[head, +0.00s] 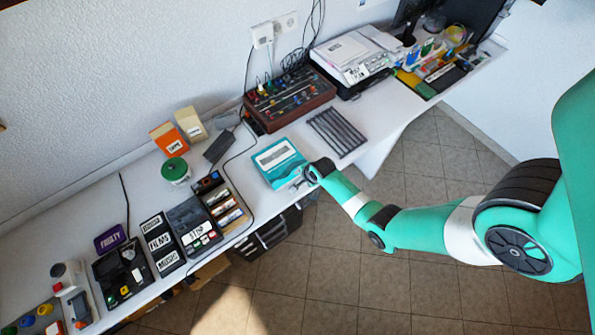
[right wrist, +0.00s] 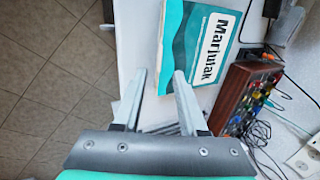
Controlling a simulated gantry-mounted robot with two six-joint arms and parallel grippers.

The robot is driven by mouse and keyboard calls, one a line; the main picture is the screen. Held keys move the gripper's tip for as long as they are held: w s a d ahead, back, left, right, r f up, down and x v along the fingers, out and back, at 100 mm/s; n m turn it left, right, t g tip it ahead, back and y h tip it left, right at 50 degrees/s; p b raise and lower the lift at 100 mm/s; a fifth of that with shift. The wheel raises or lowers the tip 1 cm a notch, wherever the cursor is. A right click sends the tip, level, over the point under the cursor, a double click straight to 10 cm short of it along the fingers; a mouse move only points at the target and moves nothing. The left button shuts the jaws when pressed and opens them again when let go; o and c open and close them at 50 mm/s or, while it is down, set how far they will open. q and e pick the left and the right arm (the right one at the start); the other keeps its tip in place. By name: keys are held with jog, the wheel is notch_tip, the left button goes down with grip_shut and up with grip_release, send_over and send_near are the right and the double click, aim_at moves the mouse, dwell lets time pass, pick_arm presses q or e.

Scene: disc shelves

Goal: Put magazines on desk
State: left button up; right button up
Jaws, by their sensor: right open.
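A teal and white magazine (head: 278,158) lies flat on the white desk (head: 300,132), near its front edge. In the right wrist view the same magazine (right wrist: 208,45) shows the title "Marjutak". I cannot tell whether it is one magazine or a small stack. My right gripper (head: 303,181) is at the magazine's front right corner. In the right wrist view its fingers (right wrist: 160,75) are apart with nothing held between them. One fingertip overlaps the magazine's edge in the picture; I cannot tell whether it touches. My left gripper is not in view.
A dark slatted rack (head: 337,132) lies right of the magazine. A brown control box (head: 288,105) with coloured knobs and a printer (head: 352,57) stand behind. Black disc trays (head: 192,225), a green-lidded tub (head: 175,170) and cables are to the left.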

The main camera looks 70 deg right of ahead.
pick_arm(q)
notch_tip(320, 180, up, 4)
jog(key=shift+p, duration=1.25)
pick_arm(e)
jog(key=v, duration=0.4)
